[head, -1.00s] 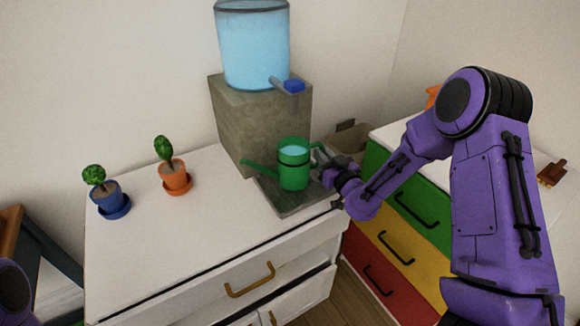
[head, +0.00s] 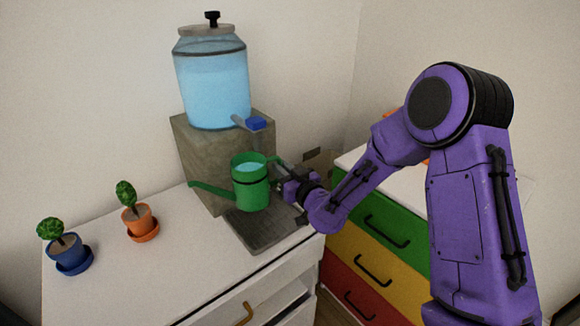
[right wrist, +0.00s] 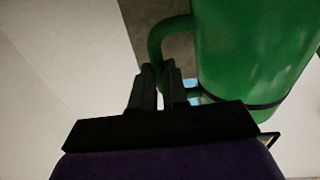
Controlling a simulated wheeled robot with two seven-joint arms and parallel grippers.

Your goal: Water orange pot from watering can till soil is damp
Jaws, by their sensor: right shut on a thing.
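The green watering can (head: 251,190) has water visible in its open top. It is upright, just above the grey drip tray (head: 262,232), its spout pointing left. My right gripper (head: 284,188) is shut on its handle (right wrist: 160,42), which is at the can's right. The can's body (right wrist: 245,50) fills the right of the right wrist view. The orange pot (head: 138,219) stands in an orange saucer on the white cabinet, left of the can and apart from its spout. It holds a small green plant and brown soil. My left gripper is not in view.
A water dispenser (head: 212,90) with a blue tap (head: 257,123) stands on a stone block (head: 190,150) behind the can. A blue pot (head: 69,252) with a plant is left of the orange pot. The white cabinet top (head: 150,275) is clear in front.

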